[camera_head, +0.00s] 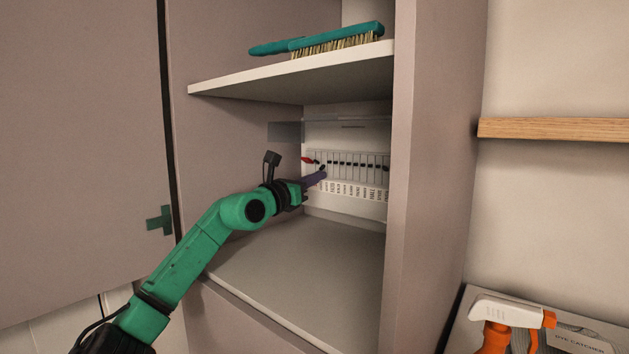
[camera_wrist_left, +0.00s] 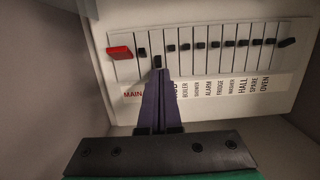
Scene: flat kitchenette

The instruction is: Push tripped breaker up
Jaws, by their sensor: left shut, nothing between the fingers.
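A white breaker panel (camera_head: 345,207) is mounted at the back of the open cabinet. It also fills the left wrist view (camera_wrist_left: 225,98), with a row of black levers and a red main lever (camera_wrist_left: 120,52) at the left. One black lever (camera_wrist_left: 157,62), the second to the right of the red one, sits lower than its neighbours. My left gripper (camera_wrist_left: 158,73) is shut and empty, its purple fingertips just below that low lever; I cannot tell whether they touch. The fingers partly cover the labels there. The gripper also shows in the head view (camera_head: 322,176) at the panel.
A shelf (camera_head: 290,76) above my left arm holds a teal brush (camera_head: 340,40). The cabinet's side wall (camera_head: 430,180) stands close to the right of the panel. The cabinet floor (camera_head: 310,265) is clear. A spray bottle (camera_head: 510,312) stands outside at the lower right.

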